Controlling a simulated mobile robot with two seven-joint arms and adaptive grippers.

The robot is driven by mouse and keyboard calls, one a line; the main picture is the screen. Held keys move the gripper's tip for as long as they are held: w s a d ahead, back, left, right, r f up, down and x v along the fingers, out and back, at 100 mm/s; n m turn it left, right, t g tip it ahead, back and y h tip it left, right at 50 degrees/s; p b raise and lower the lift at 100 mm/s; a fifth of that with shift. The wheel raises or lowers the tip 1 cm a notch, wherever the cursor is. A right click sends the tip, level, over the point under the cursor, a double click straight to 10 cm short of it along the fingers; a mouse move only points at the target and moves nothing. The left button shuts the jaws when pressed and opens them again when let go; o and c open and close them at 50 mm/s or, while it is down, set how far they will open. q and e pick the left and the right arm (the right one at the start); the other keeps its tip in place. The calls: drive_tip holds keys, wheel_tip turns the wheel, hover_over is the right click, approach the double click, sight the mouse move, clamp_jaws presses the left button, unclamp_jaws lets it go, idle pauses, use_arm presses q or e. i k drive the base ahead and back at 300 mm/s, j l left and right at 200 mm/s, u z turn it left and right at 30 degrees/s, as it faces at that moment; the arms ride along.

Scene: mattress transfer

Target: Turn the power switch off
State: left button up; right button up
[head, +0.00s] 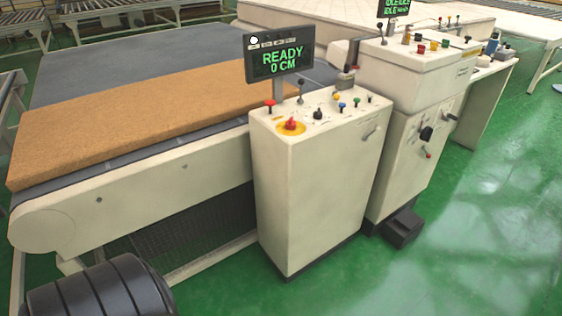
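The near cream control cabinet (318,180) carries a display (280,60) that reads READY 0 CM in green. Its top holds a red knob on a yellow disc (291,125), a black knob (318,114), a red-topped plunger (270,105), small levers and coloured buttons. A handle sits on its front face. The second cabinet (398,160), behind and to the right, has a black rotary switch (427,133) and a small red-ended lever (428,154) on its front. No label legible here tells which control is the power switch.
A brown mattress slab (130,120) lies on the conveyor (130,207) left of the near cabinet. A dark box (403,228) stands on the floor by the second cabinet. The green floor (470,240) is clear at the right and front.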

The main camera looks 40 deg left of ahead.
sight(290, 125)
drive_tip(key=u, duration=1.1)
